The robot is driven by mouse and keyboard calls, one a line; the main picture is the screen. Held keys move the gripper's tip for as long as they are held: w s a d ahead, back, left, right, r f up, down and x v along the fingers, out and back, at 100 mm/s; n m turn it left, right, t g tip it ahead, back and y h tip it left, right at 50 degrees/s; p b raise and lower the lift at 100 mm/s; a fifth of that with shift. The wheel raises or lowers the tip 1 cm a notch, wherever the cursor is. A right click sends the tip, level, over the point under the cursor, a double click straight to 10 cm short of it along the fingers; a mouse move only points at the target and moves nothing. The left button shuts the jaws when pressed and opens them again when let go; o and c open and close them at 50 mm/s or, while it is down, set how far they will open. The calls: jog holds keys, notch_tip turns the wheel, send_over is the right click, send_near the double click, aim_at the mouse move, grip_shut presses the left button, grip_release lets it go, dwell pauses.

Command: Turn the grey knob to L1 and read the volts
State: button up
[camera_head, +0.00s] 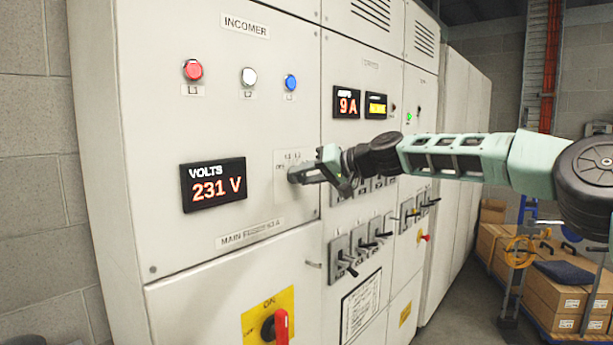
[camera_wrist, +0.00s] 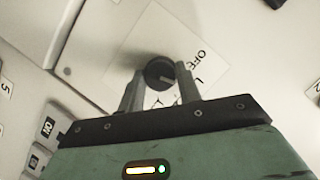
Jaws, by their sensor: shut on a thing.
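The round knob (camera_wrist: 158,73) sits on a pale label plate (camera_wrist: 150,38) on the INCOMER panel and looks dark grey in the wrist view. My gripper (camera_wrist: 159,88) has a finger on either side of it and is shut on it. OFF is printed beside the knob; other marks are partly hidden by the fingers. I cannot tell for sure which mark the knob points to. In the head view my gripper (camera_head: 308,176) covers most of the knob. The VOLTS display (camera_head: 213,185) is lit and reads 231 V.
Red L1 (camera_head: 193,70), white L2 (camera_head: 248,76) and blue (camera_head: 290,82) lamps sit above. A red handle (camera_head: 276,326) is on a yellow plate below. Black switch levers (camera_head: 345,262) stick out lower right. Cardboard boxes (camera_head: 561,297) and a trolley stand at right.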

jog(key=shift+r, duration=0.2)
jog(key=o, duration=0.9)
jog(key=shift+w+a, duration=0.1)
jog(key=shift+o, duration=0.3)
jog(key=shift+f, duration=0.1)
jog(key=shift+d, duration=0.4)
jog(key=b+v, duration=0.6)
jog(key=v, duration=1)
jog(key=shift+s+d+b, duration=0.25)
jog(key=shift+b, duration=0.15)
